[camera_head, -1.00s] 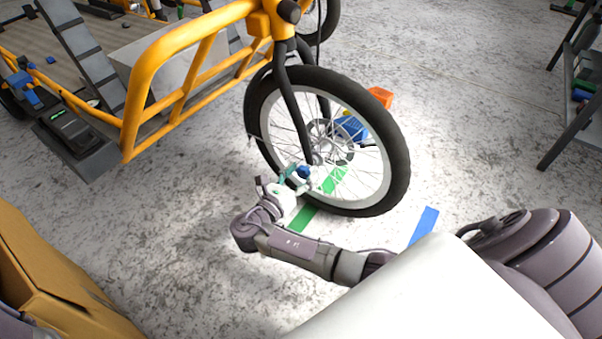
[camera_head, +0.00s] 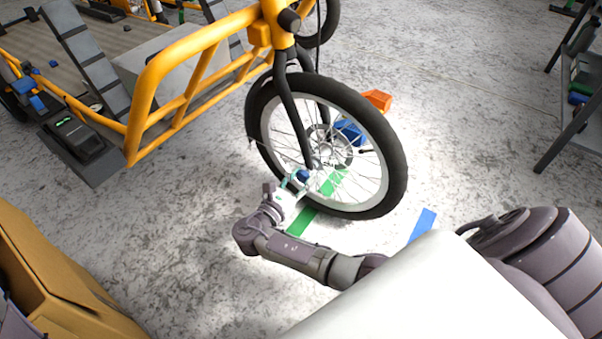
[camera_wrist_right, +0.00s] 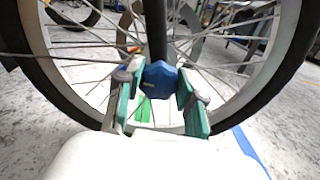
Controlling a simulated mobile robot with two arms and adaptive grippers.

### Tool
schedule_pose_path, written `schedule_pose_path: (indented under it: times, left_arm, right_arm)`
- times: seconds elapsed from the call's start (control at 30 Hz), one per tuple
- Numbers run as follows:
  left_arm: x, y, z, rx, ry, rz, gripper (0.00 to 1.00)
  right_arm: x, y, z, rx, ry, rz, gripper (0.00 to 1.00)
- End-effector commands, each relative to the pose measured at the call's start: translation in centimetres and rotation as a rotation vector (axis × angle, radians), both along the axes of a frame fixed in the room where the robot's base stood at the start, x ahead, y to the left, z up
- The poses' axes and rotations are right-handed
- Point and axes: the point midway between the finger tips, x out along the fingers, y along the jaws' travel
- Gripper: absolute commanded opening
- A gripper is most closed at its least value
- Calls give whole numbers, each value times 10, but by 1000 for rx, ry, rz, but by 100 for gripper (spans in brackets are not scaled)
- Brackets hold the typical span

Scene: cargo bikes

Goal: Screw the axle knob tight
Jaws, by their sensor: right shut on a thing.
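The blue axle knob (camera_head: 304,175) is at the hub end of the dark fork, on the near side of the bike's front wheel (camera_head: 397,165). In the right wrist view the faceted blue knob (camera_wrist_right: 160,80) sits between two teal finger pads, in front of the dark fork leg (camera_wrist_right: 156,30). My right gripper (camera_head: 299,180) is shut on the knob; it also shows in the right wrist view (camera_wrist_right: 160,92). The axle behind the knob is hidden. My left gripper is out of view.
The yellow cargo frame (camera_head: 140,105) is at the upper left. A cardboard box (camera_head: 60,285) stands at the lower left. Blue (camera_head: 349,132) and orange (camera_head: 377,100) pieces are behind the wheel. Green (camera_head: 302,221) and blue (camera_head: 422,225) strips mark the floor. A dark rack (camera_head: 565,120) stands at right.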

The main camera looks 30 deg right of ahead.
Motion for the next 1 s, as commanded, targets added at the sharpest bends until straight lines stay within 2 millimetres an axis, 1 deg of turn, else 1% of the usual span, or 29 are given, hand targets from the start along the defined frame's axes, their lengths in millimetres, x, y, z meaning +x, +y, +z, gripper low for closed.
schedule_pose_path:
  times: [0.03, 0.2, 0.6, 0.8, 1.0]
  left_arm:
    - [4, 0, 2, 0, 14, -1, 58]
    - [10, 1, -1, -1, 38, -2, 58]
    - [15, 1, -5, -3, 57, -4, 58]
    - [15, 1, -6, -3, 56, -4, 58]
    - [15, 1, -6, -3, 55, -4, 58]
  right_arm:
    - [-1, 1, 3, 19, -37, -1, 3]
    - [-1, 0, 2, 79, -188, -2, 3]
    - [-2, 0, -1, 218, -522, -2, 3]
    - [-2, 0, -2, 270, -648, -2, 3]
    - [-3, 0, -2, 304, -729, -2, 3]
